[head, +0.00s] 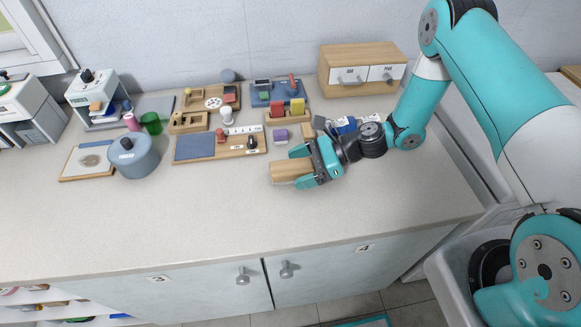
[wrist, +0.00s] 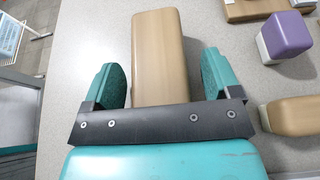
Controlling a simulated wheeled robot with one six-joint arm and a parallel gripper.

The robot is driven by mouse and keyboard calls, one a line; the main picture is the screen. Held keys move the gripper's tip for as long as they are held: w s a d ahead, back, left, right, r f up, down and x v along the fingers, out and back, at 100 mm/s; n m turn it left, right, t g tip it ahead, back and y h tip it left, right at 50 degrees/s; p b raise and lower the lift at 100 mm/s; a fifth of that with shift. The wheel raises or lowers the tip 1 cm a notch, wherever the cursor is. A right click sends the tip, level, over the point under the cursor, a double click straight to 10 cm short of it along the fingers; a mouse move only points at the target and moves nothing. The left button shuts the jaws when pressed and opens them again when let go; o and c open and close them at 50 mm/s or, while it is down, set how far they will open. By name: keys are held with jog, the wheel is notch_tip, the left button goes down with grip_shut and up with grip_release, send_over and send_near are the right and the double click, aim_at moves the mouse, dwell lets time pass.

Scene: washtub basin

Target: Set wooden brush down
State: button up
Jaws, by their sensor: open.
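The wooden brush (head: 288,171) is a tan block lying on the pale countertop (head: 180,225). My gripper (head: 304,168) is open around its near end, at counter height. In the wrist view the brush (wrist: 160,55) lies between the two teal fingers of my gripper (wrist: 163,82), with a gap on each side. The brush's near end is hidden behind the gripper's dark crossbar. Its bristles cannot be made out.
A purple-topped block (wrist: 287,36) stands right of the brush in the wrist view, near another tan block (wrist: 292,116). A blue-grey pot (head: 133,156), a board with a blue pad (head: 194,147) and a drawer box (head: 361,67) stand farther back. The front counter is clear.

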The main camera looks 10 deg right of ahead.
jog(key=c, duration=1.1)
